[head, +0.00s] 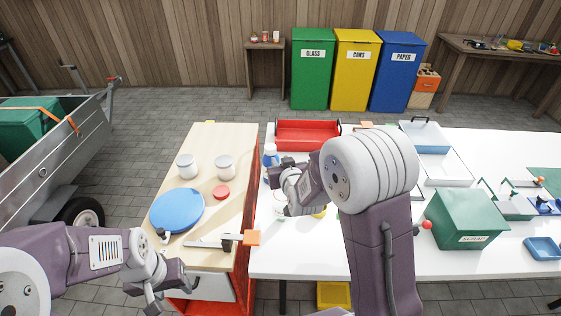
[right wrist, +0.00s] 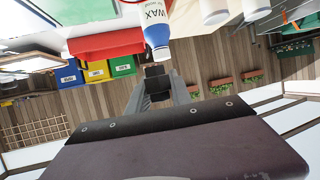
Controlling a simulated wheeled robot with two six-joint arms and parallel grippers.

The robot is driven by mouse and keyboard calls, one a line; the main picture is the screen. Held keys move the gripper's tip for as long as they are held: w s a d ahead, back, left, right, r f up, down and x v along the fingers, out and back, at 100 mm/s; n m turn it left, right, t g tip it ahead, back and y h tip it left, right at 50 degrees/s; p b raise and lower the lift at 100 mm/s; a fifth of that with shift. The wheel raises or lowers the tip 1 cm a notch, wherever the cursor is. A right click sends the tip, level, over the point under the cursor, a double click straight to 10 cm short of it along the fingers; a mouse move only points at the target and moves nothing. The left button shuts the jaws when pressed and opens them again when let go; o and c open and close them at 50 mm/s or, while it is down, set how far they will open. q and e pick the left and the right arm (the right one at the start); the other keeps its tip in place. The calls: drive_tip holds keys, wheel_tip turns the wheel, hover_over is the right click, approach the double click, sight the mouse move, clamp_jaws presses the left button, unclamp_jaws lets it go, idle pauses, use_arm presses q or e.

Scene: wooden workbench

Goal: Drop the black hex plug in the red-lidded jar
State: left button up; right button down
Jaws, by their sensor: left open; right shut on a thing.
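My right gripper (right wrist: 158,88) is shut on the black hex plug (right wrist: 155,71), which shows between its fingertips in the right wrist view. In the head view this gripper (head: 277,172) is over the left part of the white table, and the plug is hard to make out. Two pale jars (head: 187,166) (head: 225,166) stand on the wooden bench, left of the right gripper. A round red lid (head: 221,192) lies flat in front of the right-hand jar. I cannot tell whether either jar is open. My left gripper (head: 165,299) is open and empty, low at the bench's front left.
A blue disc (head: 177,210) lies on the wooden bench (head: 213,139). A green scrap box (head: 466,220) stands further right on the white table (head: 300,262).

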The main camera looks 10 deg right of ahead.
wheel_tip(320, 180, down, 8)
drive_tip(key=b, duration=0.5)
drive_tip(key=shift+b, duration=0.3)
use_arm(q)
wheel_tip(320, 180, down, 6)
use_arm(e)
drive_tip(key=shift+r, duration=0.1)
use_arm(q)
drive_tip(key=shift+f, duration=0.1)
use_arm(e)
drive_tip(key=c, duration=1.1)
unclamp_jaws()
wheel_tip(320, 180, up, 7)
drive_tip(key=p, duration=0.5)
drive_tip(key=shift+p, duration=0.4)
drive_tip(key=shift+r, duration=0.2)
use_arm(q)
wheel_tip(320, 180, up, 6)
drive_tip(key=shift+f, duration=0.25)
use_arm(e)
drive_tip(key=shift+f, duration=0.2)
